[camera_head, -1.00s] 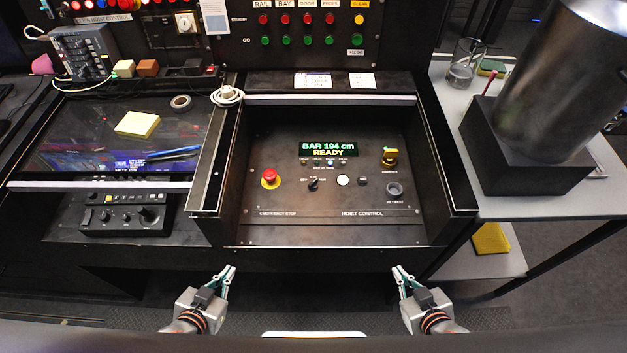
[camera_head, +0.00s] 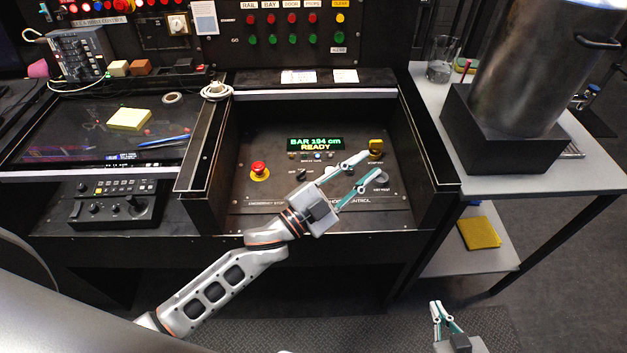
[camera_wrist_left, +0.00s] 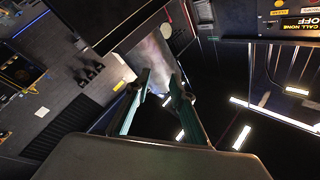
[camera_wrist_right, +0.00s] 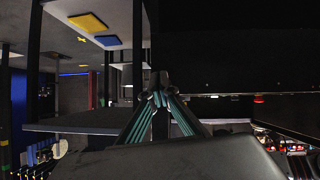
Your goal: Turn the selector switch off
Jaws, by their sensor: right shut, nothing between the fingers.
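The hoist control panel (camera_head: 262,212) lies inside a dark recessed desk bay. A small black selector knob (camera_head: 300,175) sits on it, right of the red emergency stop (camera_head: 259,169); its exact setting is too small to read. My left gripper (camera_head: 372,164) is open and empty, reaching over the panel's right part, with its tips near the yellow key switch (camera_head: 376,147). Its fingers partly hide the white button and neighbouring controls. My right gripper (camera_head: 437,306) is shut and empty, low in front of the desk; its closed fingers also show in the right wrist view (camera_wrist_right: 159,92).
The lit display (camera_head: 316,144) reads "BAR 194 cm READY". The bay's right wall (camera_head: 428,150) rises beside my left gripper. A grey side table (camera_head: 540,170) at right carries a large metal cylinder (camera_head: 540,70) on a black block.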

